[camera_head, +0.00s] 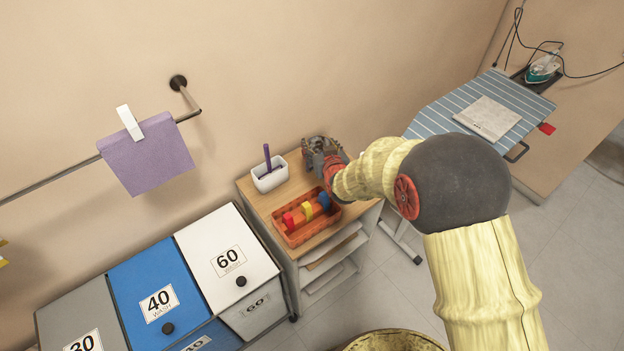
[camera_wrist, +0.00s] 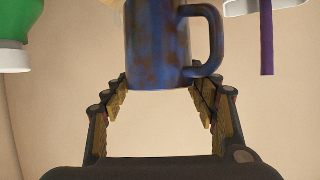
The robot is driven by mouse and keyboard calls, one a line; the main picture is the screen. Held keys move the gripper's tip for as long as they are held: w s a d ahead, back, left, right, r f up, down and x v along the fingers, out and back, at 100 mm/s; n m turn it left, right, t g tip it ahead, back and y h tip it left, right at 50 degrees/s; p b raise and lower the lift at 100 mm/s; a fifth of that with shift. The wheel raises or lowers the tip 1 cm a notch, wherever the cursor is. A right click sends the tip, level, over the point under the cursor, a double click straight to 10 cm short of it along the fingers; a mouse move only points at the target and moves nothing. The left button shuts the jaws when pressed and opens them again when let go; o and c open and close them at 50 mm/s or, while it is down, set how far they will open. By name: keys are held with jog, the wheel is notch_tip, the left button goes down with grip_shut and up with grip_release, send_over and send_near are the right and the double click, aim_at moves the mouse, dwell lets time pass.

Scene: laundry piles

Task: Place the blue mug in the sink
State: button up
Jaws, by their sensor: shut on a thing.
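The blue mug (camera_wrist: 158,45) has brownish patches and shows at the top of the wrist view, with its handle to the right. My gripper (camera_wrist: 164,82) is shut on the mug, one finger on each side of it. In the head view my gripper (camera_head: 320,150) is over the far back corner of a small wooden-topped cabinet (camera_head: 258,199), close to the wall. The mug cannot be made out there, hidden by the gripper. I see no sink in either view.
An orange basket (camera_head: 290,238) with colored items and a white holder (camera_head: 270,180) with a purple stick stand on the cabinet, close to my gripper. Labelled laundry bins (camera_head: 205,245) stand left. A striped ironing board (camera_head: 450,112) stands right. A green-and-white object (camera_wrist: 14,40) shows in the wrist view.

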notch_tip(320, 180, down, 10)
jog(key=shift+r+b, duration=0.15)
jog(key=shift+b, duration=0.85)
jog(key=o, duration=1.4)
jog(key=shift+s, duration=0.1)
jog(key=shift+c, duration=0.2)
jog(key=shift+o, duration=0.2)
